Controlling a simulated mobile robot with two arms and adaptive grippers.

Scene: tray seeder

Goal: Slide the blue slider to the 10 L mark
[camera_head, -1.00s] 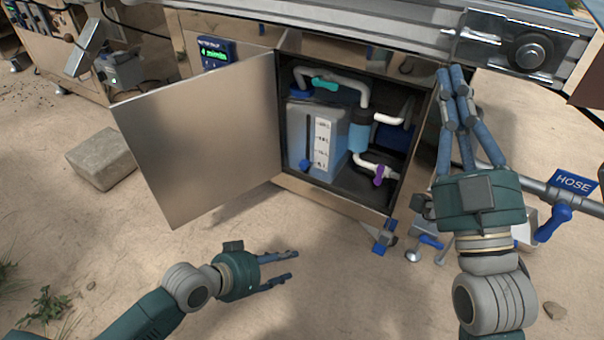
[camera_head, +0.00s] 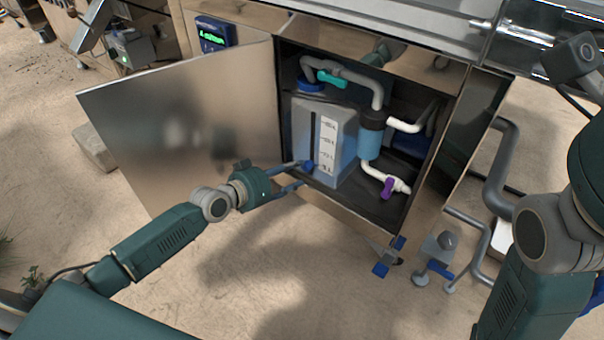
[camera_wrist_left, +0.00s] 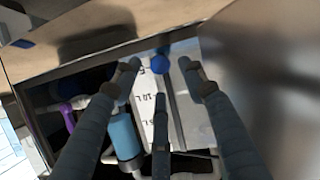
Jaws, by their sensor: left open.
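The blue slider (camera_head: 308,167) sits low on the dark vertical slot in the front of a grey-blue tank (camera_head: 340,119) inside the open cabinet. A white scale (camera_head: 327,145) with marks runs beside the slot. In the left wrist view the slider (camera_wrist_left: 159,63) is a round blue knob near the "5" mark, and the "10 L" mark (camera_wrist_left: 143,99) is farther along the scale. My left gripper (camera_head: 302,176) is open, its fingertips close around the slider; contact cannot be told. In the wrist view the fingers (camera_wrist_left: 158,68) lie on both sides of the knob. My right gripper is out of view.
The cabinet door (camera_head: 185,125) stands open to the left, behind my left gripper. The sandy ground in front is clear.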

